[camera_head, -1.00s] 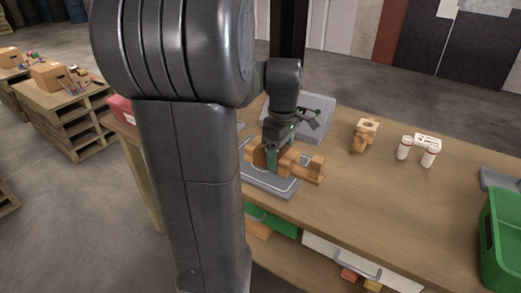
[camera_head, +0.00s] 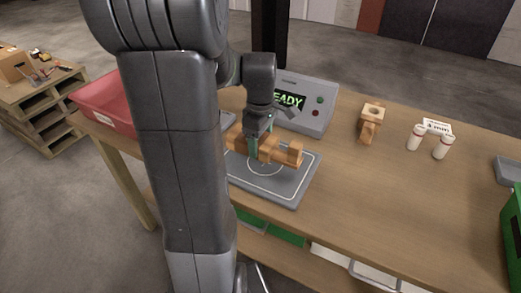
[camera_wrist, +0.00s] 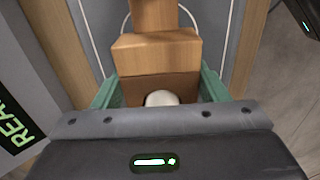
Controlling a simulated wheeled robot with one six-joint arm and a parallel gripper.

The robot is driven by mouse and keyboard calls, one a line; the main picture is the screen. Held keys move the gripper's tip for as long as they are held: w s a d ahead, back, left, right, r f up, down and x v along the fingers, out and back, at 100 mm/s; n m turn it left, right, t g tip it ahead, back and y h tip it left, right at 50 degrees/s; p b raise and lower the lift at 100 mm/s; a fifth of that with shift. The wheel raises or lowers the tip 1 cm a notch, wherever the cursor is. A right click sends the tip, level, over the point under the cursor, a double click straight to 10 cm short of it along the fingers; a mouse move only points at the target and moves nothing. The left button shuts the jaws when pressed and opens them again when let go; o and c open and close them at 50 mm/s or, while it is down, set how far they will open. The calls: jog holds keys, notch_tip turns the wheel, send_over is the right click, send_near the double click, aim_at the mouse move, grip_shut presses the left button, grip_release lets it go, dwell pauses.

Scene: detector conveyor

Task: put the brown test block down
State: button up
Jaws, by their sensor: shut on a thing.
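The brown test block (camera_head: 283,153) is a stepped wooden-looking piece lying lengthwise across the back half of a grey pad (camera_head: 287,199) with a white outline and circle. My gripper (camera_head: 254,153) points down and is shut on the block. In the wrist view, the block (camera_wrist: 157,52) sits between green fingers (camera_wrist: 160,90), with a pale round spot on it close to the palm. The pad shows beneath it. I cannot tell whether the block touches the pad or hangs just above it. My arm hides part of the block's left side.
A grey detector box (camera_head: 310,116) with a green "READY" screen stands behind the pad. Another brown piece (camera_head: 370,121), two white bottles (camera_head: 416,137) and a card (camera_head: 438,126) stand to the right. A red bin (camera_head: 105,103) is left, a green bin (camera_head: 513,245) far right. The right-middle bench is clear.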

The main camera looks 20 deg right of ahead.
aim_at(261, 150)
jog(key=shift+f, duration=1.75)
jog(key=shift+f, duration=0.1)
jog(key=o, duration=1.1)
notch_tip(261, 150, up, 12)
jog(key=shift+r+p, duration=0.15)
jog(key=shift+p, duration=0.2)
jog(key=shift+o, duration=0.5)
